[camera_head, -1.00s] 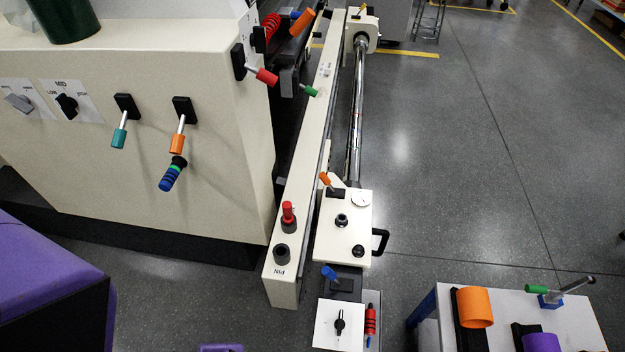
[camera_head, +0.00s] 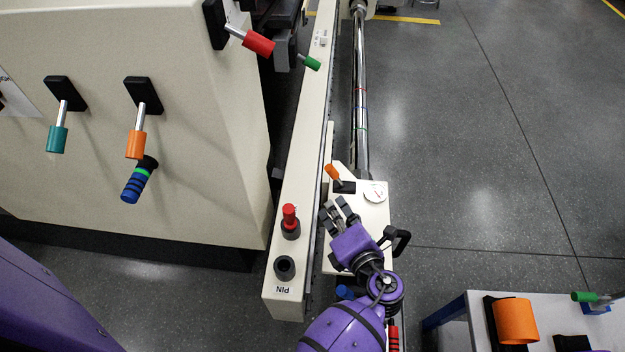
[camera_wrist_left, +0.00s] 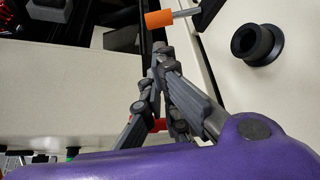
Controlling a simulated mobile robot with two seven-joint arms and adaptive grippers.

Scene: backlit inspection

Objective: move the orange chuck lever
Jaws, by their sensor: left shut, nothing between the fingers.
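An orange-handled lever (camera_head: 332,172) on a black base sits at the far end of the cream panel below the long shiny rod. In the left wrist view the orange lever (camera_wrist_left: 160,18) is at the top, its handle pointing left. My left gripper (camera_head: 338,208) is above this panel, just short of the lever, shut and empty. In the left wrist view its fingertips (camera_wrist_left: 160,52) are below the orange handle, with a small gap in the picture. A second orange lever (camera_head: 136,144) hangs on the large cream housing at left. My right gripper is not in view.
A red plunger (camera_head: 290,215) and a black socket (camera_head: 284,267) stand on the beam left of my gripper. A black knob (camera_wrist_left: 257,44) is right of the fingers. A black handle (camera_head: 397,240) juts out on the right. Open floor lies right of the rod.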

